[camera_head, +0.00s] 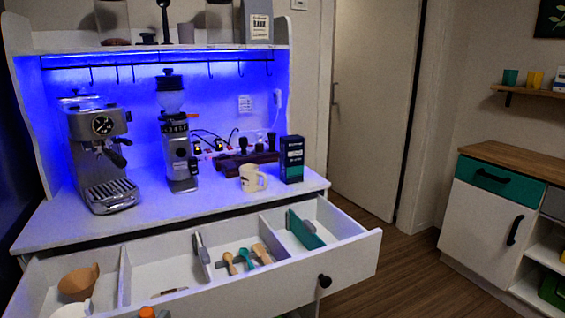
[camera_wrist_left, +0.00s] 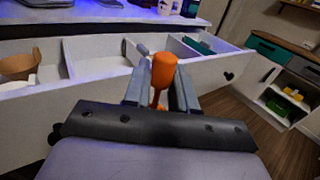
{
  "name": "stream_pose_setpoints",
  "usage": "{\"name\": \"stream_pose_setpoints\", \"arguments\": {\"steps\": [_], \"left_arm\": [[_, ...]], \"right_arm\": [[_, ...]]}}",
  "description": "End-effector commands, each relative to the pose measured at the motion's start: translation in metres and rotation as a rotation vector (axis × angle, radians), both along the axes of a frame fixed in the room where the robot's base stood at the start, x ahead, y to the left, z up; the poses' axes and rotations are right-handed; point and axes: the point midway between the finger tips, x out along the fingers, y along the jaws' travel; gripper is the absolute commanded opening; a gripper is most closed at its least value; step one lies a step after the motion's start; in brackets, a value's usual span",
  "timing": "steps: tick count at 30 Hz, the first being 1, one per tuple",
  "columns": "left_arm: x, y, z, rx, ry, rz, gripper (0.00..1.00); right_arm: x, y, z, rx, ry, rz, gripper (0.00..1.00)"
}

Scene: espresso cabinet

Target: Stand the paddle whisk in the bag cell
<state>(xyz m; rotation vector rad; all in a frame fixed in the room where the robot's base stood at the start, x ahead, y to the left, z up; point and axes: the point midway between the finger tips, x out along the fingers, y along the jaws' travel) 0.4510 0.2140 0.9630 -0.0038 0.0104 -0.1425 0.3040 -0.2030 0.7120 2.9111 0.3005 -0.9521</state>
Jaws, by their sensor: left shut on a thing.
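The orange handle of what looks like the paddle whisk (camera_wrist_left: 163,70) stands upright between the fingers of my left gripper (camera_wrist_left: 160,90), which is shut on it. In the head view only an orange tip (camera_head: 147,312) shows at the bottom edge, in front of the drawer; the gripper is mostly out of frame there. The whisk's lower end is hidden. The open drawer (camera_head: 330,268) is split into cells by white dividers. The right cell holds a flat teal piece (camera_head: 305,229); I cannot tell which cell is the bag cell. My right gripper is not in view.
The left cell holds a brown cone-like piece (camera_head: 78,284). Another cell holds small wooden and teal utensils (camera_head: 246,258). A grey-handled tool (camera_head: 201,248) leans at a divider. A cream mug (camera_head: 252,178) and dark box (camera_head: 291,159) stand on the counter above.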

Motion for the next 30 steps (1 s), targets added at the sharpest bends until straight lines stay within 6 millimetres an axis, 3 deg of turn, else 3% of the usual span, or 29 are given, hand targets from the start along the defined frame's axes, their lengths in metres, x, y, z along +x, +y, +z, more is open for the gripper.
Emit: {"name": "stream_pose_setpoints", "arguments": {"steps": [9,30], "left_arm": [[-0.025,-0.001,-0.019,0.000,-0.007,0.132,0.00],[-0.026,0.000,-0.019,0.003,-0.011,0.143,0.00]], "right_arm": [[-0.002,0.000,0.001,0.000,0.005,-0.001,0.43],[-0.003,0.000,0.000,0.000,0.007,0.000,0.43]]}}
